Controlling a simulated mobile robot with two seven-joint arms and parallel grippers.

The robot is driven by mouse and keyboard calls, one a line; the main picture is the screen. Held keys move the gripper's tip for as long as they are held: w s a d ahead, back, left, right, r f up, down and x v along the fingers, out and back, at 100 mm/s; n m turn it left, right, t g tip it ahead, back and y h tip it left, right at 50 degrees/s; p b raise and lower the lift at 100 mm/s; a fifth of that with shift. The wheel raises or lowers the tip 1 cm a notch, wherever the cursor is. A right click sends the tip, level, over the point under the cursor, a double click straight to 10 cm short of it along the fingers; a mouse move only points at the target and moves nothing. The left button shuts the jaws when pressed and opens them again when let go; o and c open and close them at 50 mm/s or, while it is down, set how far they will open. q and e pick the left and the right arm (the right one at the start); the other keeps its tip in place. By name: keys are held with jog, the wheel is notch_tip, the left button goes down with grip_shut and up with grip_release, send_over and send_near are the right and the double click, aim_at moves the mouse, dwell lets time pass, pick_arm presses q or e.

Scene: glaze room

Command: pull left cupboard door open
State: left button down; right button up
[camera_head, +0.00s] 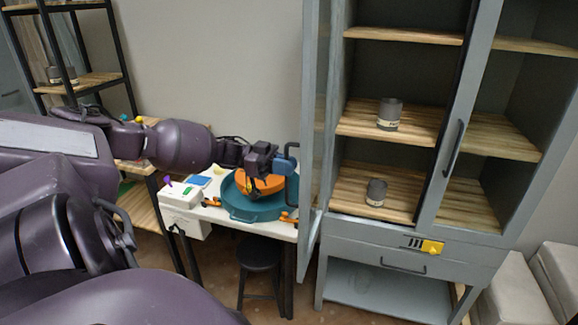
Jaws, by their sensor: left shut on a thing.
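The grey cupboard's left door (310,130) stands swung out from the cabinet, seen nearly edge-on, so the left half of the cupboard is open to view. My left gripper (283,163) is at the outer face of this door, shut on its dark handle (293,146). The fingertips are small and partly hard to make out. The right door (480,130) is closed, with a dark handle (454,148) on its left side. My right gripper is not in view.
Dark cups (390,114) (376,192) stand on the wooden shelves. Below the doors is a drawer (400,261) with a yellow label. Behind my gripper, a white table (213,215) carries a teal basin (245,211) with an orange bowl. A black stool (258,252) stands below.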

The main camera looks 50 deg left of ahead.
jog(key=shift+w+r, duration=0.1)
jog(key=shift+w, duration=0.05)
pick_arm(q)
jog(key=c, duration=1.2)
grip_release()
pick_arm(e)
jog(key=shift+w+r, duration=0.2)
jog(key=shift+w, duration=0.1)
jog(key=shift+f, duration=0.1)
pick_arm(q)
jog(key=b+v, duration=0.1)
jog(key=v, duration=1)
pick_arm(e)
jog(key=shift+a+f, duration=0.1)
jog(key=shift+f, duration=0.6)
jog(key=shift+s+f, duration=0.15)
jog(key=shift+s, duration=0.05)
